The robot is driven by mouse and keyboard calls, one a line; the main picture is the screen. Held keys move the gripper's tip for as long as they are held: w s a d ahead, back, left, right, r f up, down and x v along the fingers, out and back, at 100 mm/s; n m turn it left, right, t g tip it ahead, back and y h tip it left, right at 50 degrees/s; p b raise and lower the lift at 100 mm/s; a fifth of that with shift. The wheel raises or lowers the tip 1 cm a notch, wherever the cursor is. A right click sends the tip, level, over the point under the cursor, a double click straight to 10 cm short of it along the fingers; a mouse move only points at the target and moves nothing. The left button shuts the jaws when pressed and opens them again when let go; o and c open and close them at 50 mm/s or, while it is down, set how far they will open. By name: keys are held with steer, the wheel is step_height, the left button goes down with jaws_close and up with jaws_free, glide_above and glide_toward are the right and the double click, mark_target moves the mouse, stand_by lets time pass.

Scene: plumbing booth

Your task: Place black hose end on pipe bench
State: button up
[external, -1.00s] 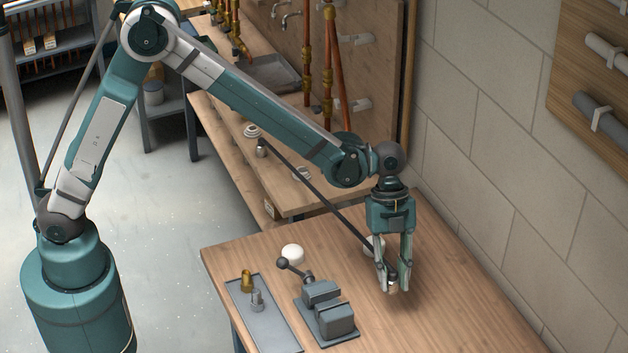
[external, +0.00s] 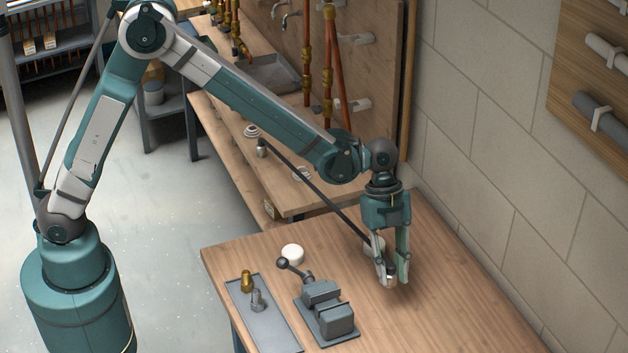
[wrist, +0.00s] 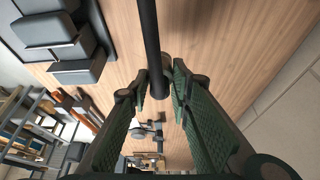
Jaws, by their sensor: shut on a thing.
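My gripper (external: 391,278) is low over the right part of the front bench (external: 440,262). In the wrist view, its fingers (wrist: 160,84) are closed around the end of a black hose (wrist: 149,35). The hose enters straight from the top edge of that view. In the external view, a thin dark line, apparently the hose (external: 315,187), runs from the back bench to the gripper. The fingers hide most of the gripped end, and a small pale bit shows between them. I cannot tell whether the end touches the wood.
A grey vise (external: 325,310) stands left of my gripper, with a tray (external: 272,320) holding brass and grey fittings beside it. A white round thing (external: 292,253) is behind the vise. The bench's right part is clear, beside the block wall (external: 490,150).

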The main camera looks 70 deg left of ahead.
steer(key=w+a+f+n+t+y, duration=0.1)
steer(key=a+n, duration=0.5)
steer(key=a, duration=0.4)
steer(key=w+a+f+n+t+y+b, duration=0.1)
steer(key=w+a+n+t, duration=0.1)
steer(key=a+n, duration=0.4)
steer(key=w+a+f+n+t+y+b, duration=0.1)
steer(key=a+n, duration=0.5)
steer(key=a, duration=0.8)
steer(key=shift+w+a+f+t+y, duration=0.4)
steer(key=shift+w+f+t+y, duration=0.1)
steer(key=shift+w+f+y, duration=0.1)
steer(key=s+a+n+g+y+b, duration=0.1)
steer(key=s+a+n+g+y, duration=0.1)
steer(key=a+n, duration=0.6)
steer(key=s+a+n+g+y+b, duration=0.1)
steer(key=a+n, duration=0.7)
steer(key=a, duration=1.2)
steer(key=shift+s+a+n+g+y, duration=0.15)
steer(key=shift+s+n+g+y, duration=0.2)
steer(key=shift+s+y, duration=0.6)
steer(key=shift+w, duration=0.1)
steer(key=shift+f+b, duration=0.55)
steer(key=shift+f, duration=2.55)
steer(key=shift+f, duration=0.1)
steer(key=shift+f+b, duration=0.3)
steer(key=shift+f, duration=1.45)
